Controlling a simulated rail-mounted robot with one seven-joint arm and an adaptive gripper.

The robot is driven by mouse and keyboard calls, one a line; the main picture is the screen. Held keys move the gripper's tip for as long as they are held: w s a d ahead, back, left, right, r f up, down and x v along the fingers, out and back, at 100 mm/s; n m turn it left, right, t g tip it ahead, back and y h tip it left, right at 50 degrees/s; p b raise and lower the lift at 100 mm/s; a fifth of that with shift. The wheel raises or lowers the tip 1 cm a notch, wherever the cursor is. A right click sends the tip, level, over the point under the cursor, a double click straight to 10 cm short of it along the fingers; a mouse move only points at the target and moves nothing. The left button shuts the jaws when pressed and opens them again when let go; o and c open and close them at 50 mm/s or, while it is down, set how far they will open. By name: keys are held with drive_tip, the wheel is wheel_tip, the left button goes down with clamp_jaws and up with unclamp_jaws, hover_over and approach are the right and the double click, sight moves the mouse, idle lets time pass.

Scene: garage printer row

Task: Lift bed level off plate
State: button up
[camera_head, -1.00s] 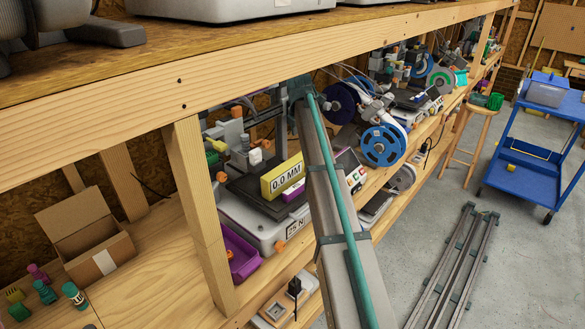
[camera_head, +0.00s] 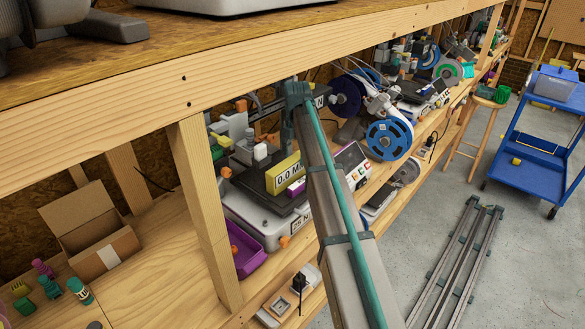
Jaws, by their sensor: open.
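The bed level (camera_head: 284,174) is a yellow block with a white "0.0 MM" label, resting on the dark plate (camera_head: 247,184) of a printer on the lower shelf. A small purple piece (camera_head: 296,188) is at its lower front. My grey and teal arm crosses in front and hides the level's right end and part of the printer. I cannot make out my gripper; it seems hidden behind the arm or among the printer parts. I see no contact with the level.
The printer's pale base (camera_head: 262,226) stands behind a wooden post (camera_head: 205,205). The upper shelf edge (camera_head: 190,78) runs overhead. A purple tray (camera_head: 247,252) and an open cardboard box (camera_head: 88,235) are at left. A blue spool (camera_head: 390,139) is right of my arm.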

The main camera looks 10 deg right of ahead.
sight(297, 166)
drive_tip(key=shift+s+d+f+p, duration=0.15)
drive_tip(key=shift+f+p, duration=0.5)
drive_tip(key=shift+f, duration=0.45)
drive_tip(key=shift+w+d+f+p, duration=0.1)
drive_tip(key=shift+f+p, duration=0.55)
drive_tip(key=shift+f, duration=0.95)
clamp_jaws()
